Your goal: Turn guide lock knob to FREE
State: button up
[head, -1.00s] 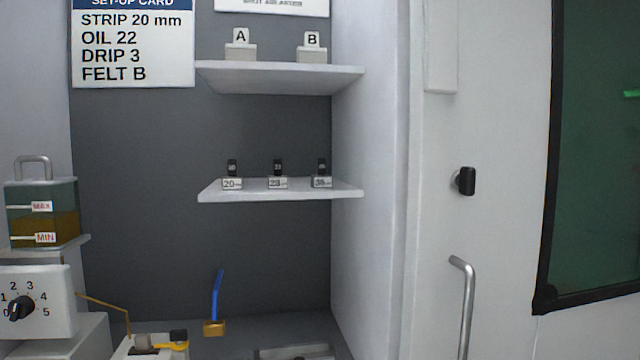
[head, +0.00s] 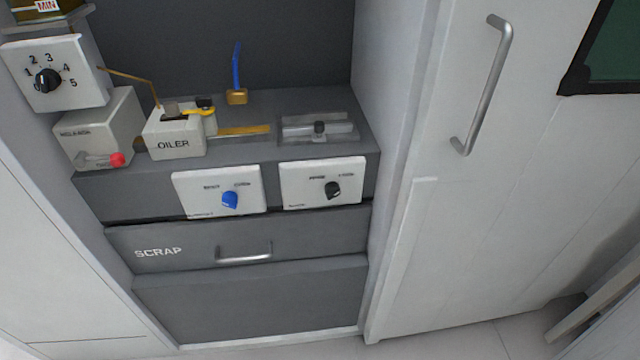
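Two white panels sit on the front of the grey bench. The left panel (head: 190,190) carries a blue knob (head: 230,200). The right panel (head: 300,190) carries a black knob (head: 333,190). Both panels have small labels too blurred to read, so I cannot tell which knob is the guide lock. The blue knob's narrow end tilts up and right; the black knob's pointing direction is unclear. My gripper is not in view.
Below the panels is a SCRAP drawer (head: 180,250) with a bar handle (head: 244,254). The oiler (head: 175,140), a slide rail (head: 300,130) and a dial box (head: 85,85) stand above. A white door with a long handle (head: 484,85) is at right.

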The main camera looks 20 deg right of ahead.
aim_at(332, 189)
jog(key=k+z, duration=0.15)
jog(key=z, duration=0.2)
jog(key=k+l+z, duration=0.1)
jog(key=z, duration=0.3)
jog(key=k+l+z, duration=0.1)
jog(key=z, duration=0.25)
